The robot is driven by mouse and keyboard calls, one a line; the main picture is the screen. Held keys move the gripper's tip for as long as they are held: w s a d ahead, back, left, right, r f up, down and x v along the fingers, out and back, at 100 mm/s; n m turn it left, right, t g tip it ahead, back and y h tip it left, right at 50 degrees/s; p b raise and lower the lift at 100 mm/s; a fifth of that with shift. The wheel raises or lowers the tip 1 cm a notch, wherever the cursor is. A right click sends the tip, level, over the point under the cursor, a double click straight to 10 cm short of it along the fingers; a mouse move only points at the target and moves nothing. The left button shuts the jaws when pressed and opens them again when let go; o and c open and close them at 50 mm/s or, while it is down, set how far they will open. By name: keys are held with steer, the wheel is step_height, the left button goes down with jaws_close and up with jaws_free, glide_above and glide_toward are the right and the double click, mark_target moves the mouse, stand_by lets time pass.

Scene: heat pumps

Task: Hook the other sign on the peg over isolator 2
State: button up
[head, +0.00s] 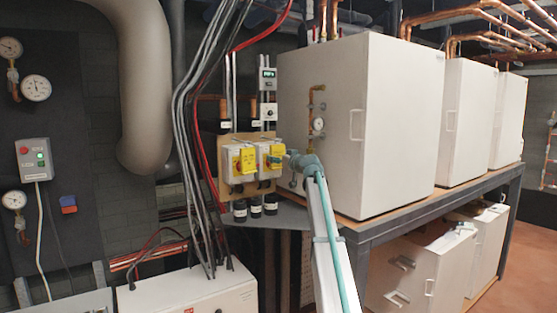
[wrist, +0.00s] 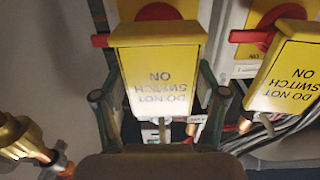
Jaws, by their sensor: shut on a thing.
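My gripper (wrist: 160,92) is shut on a yellow sign (wrist: 156,62), a finger at each side edge. The sign reads DO NOT SWITCH ON, upside down in the wrist view. It is in front of an isolator with a red handle (wrist: 100,41), partly covering it. In the head view my gripper (head: 297,160) is at the right isolator (head: 264,173). A second yellow sign (wrist: 288,68) hangs at the neighbouring isolator; in the head view it is on the left one (head: 245,160). The held sign's peg is hidden, so I cannot tell whether it is hooked.
A copper and brass fitting (wrist: 20,140) is close at the left of the wrist view. Grey cables (wrist: 262,138) run below the isolators there. A big white cabinet (head: 340,120) stands right of the isolator board. Cables (head: 190,110) hang to its left.

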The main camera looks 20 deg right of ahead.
steer(key=o, duration=1.2)
steer(key=shift+s, duration=0.1)
